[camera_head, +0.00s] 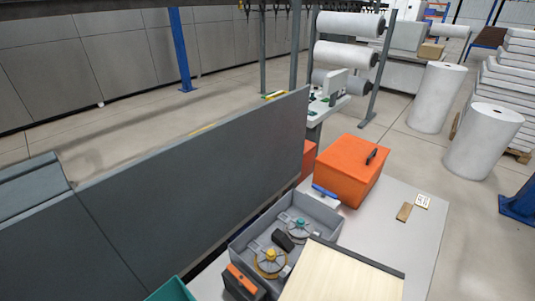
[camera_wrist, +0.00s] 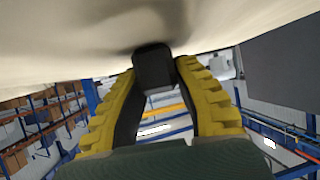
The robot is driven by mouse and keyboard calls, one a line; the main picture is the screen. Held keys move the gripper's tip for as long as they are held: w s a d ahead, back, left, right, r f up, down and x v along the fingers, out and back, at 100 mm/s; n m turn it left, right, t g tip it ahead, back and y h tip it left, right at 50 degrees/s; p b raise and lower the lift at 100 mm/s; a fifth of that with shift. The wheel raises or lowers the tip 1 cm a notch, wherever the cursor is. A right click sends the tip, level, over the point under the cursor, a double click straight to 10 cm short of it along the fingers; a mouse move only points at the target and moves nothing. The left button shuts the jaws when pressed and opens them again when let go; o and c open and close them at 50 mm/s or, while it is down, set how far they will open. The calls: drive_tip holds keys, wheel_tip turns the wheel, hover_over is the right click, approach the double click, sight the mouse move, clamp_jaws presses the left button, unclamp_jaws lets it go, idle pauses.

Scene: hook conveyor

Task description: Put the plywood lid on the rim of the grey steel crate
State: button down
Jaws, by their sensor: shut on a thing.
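The open grey crate (camera_head: 262,224) stands on the table in the head view. A pale plywood panel, the lid (camera_head: 345,278), shows at the bottom edge, cut off by the frame. It has a dark strip along its far edge and covers the view just right of the crate. I cannot tell whether it touches the rim. In the wrist view, my gripper's yellow fingers (camera_wrist: 158,75) are shut on a black knob (camera_wrist: 153,67) against the pale lid surface (camera_wrist: 70,35). My gripper is not visible in the head view.
An orange box (camera_head: 345,170) with a black handle stands behind the crate. A tall dark grey panel (camera_head: 190,200) runs along the left. A teal bin (camera_head: 170,291) shows at the bottom.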

drive_tip(key=s+a+r+n+y+p, duration=0.1)
drive_tip(key=a+n+y+p, duration=0.1)
drive_tip(key=a+p, duration=0.2)
drive_tip(key=s+a+r+n+t+y+p, duration=0.1)
drive_tip(key=s+a+r+n+y+p, duration=0.1)
drive_tip(key=a+p, duration=0.2)
drive_tip(key=s+a+r+n+t+y+p, duration=0.1)
drive_tip(key=a+p, duration=0.2)
drive_tip(key=a, duration=0.5)
drive_tip(key=shift+s+r+n+y+p, duration=0.15)
drive_tip(key=shift+r+n+y+p, duration=0.1)
drive_tip(key=shift+n+y+p, duration=0.15)
drive_tip(key=shift+w+a+r+n+y, duration=0.3)
drive_tip(key=shift+w+a+r, duration=0.2)
drive_tip(key=shift+a, duration=0.15)
drive_tip(key=s+f, duration=0.1)
drive_tip(key=f, duration=0.1)
drive_tip(key=s+f, duration=0.2)
drive_tip(key=shift+s+f, duration=0.2)
drive_tip(key=shift+s, duration=0.1)
